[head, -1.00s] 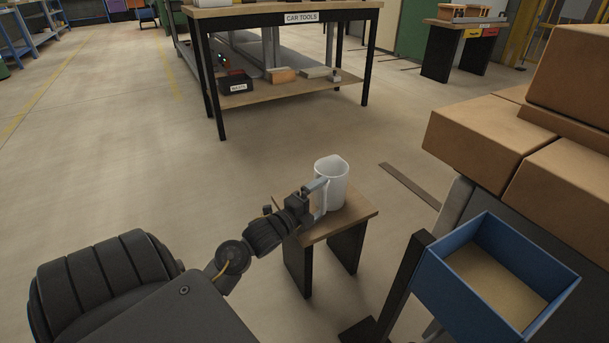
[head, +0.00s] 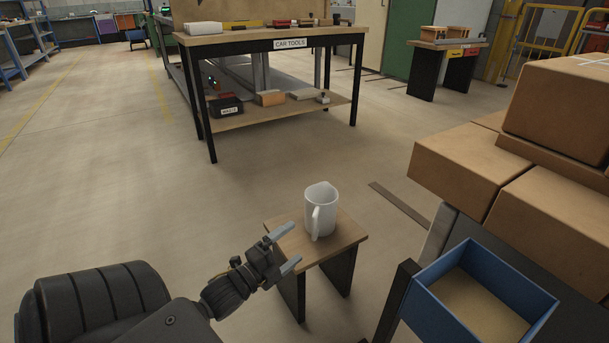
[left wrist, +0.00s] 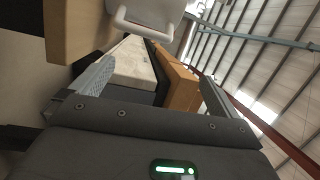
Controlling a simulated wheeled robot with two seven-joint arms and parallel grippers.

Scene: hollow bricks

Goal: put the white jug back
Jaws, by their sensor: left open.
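The white jug (head: 321,213) stands upright on a small wooden stool (head: 345,243) in the head view, its handle turned toward the camera. My left gripper (head: 284,247) is open and empty, apart from the jug, to its lower left beside the stool's left edge. In the left wrist view, the open fingers (left wrist: 150,85) frame the space ahead, and the jug (left wrist: 150,12) with its handle shows at the top edge, partly cut off. My right gripper is not in view.
A blue bin (head: 483,290) stands at lower right, near stacked brown boxes (head: 478,160). A workbench labelled CAR TOOLS (head: 270,45) stands behind, with a lower shelf of boxes. Open floor (head: 130,190) lies to the left.

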